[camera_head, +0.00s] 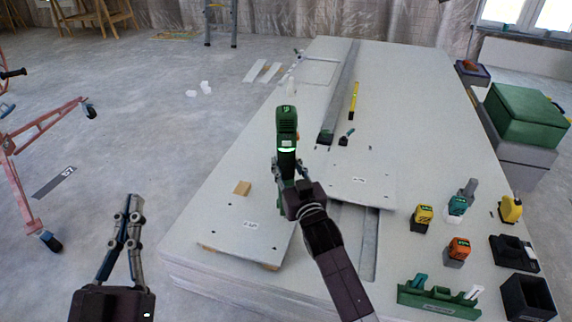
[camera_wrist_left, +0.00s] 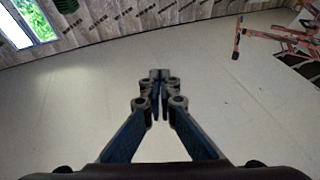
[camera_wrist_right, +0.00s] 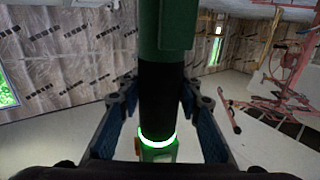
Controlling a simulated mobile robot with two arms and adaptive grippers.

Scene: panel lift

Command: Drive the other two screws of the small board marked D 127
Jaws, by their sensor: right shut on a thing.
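My right gripper (camera_head: 296,190) is shut on a green and black screwdriver (camera_head: 287,130) with a lit green ring; the driver stands upright over the left small board (camera_head: 225,238). Its tip is hidden. In the right wrist view the black grip (camera_wrist_right: 160,100) is between the fingers. The left small board has a white label and dark spots near its front edge. A second small board (camera_head: 375,193) lies to the right, also labelled. Neither label is legible enough to tell which is D 127. My left gripper (camera_head: 130,207) is shut and empty, left of the panel stack.
Batteries or tools (camera_head: 458,250), a green rack (camera_head: 438,302) and black bins (camera_head: 527,297) are at right. A pink frame (camera_head: 35,150) stands left.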

